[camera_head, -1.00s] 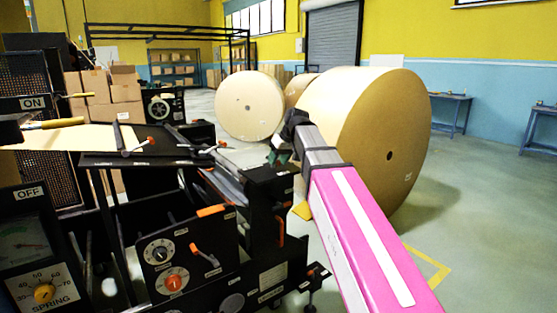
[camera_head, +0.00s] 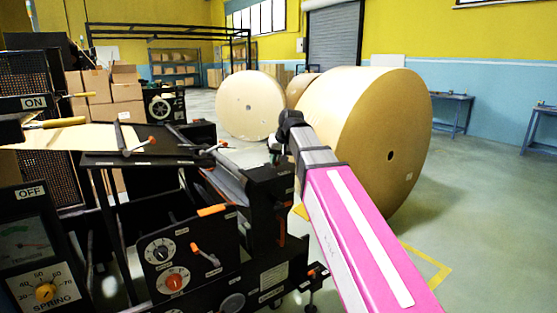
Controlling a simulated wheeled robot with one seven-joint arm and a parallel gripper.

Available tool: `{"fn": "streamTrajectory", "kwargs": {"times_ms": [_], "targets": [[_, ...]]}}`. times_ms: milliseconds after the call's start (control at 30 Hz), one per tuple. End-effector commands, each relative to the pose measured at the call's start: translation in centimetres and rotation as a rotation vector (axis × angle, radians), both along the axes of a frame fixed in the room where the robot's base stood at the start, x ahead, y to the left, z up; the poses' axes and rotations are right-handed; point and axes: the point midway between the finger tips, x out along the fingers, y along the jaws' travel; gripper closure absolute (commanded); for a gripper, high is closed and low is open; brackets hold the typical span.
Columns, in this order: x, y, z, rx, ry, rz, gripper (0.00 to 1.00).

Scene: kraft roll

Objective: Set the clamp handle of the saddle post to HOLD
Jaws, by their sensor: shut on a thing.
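My gripper (camera_head: 275,151) is small and dark at the far end of my pink and grey arm, just above the black post block (camera_head: 268,182) at the right end of the machine. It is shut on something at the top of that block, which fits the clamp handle. My wrist and the dark background hide most of the handle, and its HOLD marking cannot be read from here. The large kraft roll (camera_head: 372,130) stands on the floor behind and to the right of my arm.
The black machine fills the left, with a dial panel (camera_head: 178,265), an orange-tipped lever (camera_head: 205,256) and a small red-tipped handle (camera_head: 316,273) low beside the post. A second roll (camera_head: 249,105) stands farther back. The floor at right (camera_head: 480,220) is clear.

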Motion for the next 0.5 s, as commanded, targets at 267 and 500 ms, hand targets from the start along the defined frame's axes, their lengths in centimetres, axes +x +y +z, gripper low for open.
{"fn": "streamTrajectory", "kwargs": {"times_ms": [267,500], "targets": [[-0.3,0.9,0.0,-0.001,-0.002,-0.261,1.0],[-0.2,1.7,0.0,-0.001,-0.002,-0.49,1.0]]}}
